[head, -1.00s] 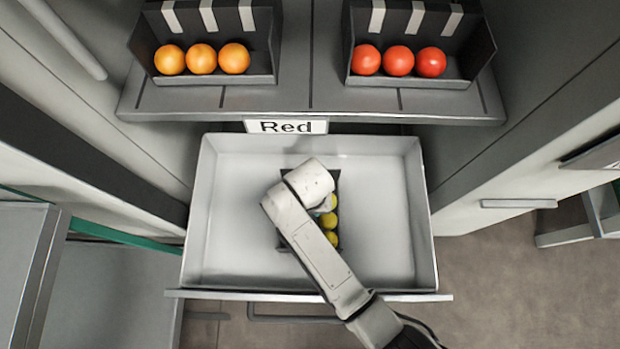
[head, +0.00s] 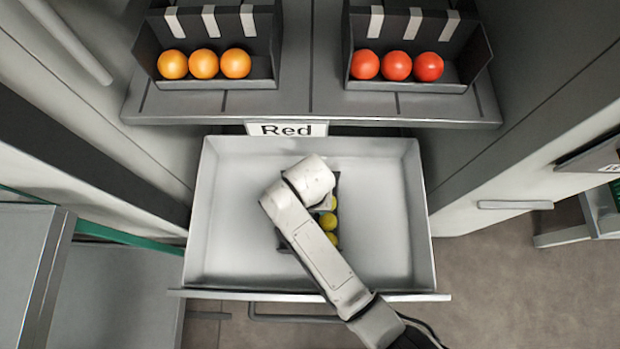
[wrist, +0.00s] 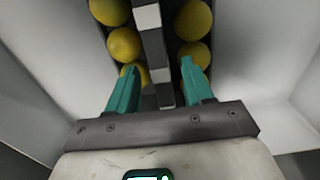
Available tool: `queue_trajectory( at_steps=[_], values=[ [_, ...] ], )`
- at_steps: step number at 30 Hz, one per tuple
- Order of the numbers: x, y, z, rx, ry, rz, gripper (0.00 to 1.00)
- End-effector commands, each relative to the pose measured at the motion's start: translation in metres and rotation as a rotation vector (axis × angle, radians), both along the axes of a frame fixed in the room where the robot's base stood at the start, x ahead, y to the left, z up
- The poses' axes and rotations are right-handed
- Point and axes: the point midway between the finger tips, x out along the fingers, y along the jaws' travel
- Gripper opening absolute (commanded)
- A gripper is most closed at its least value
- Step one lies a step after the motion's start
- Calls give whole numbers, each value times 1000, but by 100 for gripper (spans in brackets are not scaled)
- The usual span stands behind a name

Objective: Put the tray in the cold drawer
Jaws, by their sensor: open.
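The open white drawer (head: 236,230), under a shelf sign reading "Red", holds a dark tray (head: 291,249) of yellow tomatoes (head: 327,221) lying inside it. The arm covers part of the tray in the head view. In the wrist view the tray's dark central divider (wrist: 156,55) with white patches runs between two rows of yellow tomatoes. My gripper (wrist: 160,85) is open, its teal fingers on either side of the divider. I cannot tell whether the fingers touch it.
A shelf (head: 310,104) above the drawer carries a dark tray of orange tomatoes (head: 204,64) and one of red tomatoes (head: 397,66). The drawer has free floor on both sides of the tray. A grey surface (head: 105,300) stands at the left.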

Motion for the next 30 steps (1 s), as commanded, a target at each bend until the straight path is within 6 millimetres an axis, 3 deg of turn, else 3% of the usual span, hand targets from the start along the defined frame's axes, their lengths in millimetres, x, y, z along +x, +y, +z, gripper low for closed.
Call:
queue_trajectory(
  at_steps=[3, 12, 18, 26, 30],
  values=[
    [1, 0, 32, 2, -3, -2, 51],
    [1, 0, 81, 2, -2, -1, 51],
    [1, 0, 93, 1, 0, -1, 51],
    [1, -1, 93, 0, -1, -1, 51],
    [4, -28, 94, -6, -13, -9, 51]
  ],
)
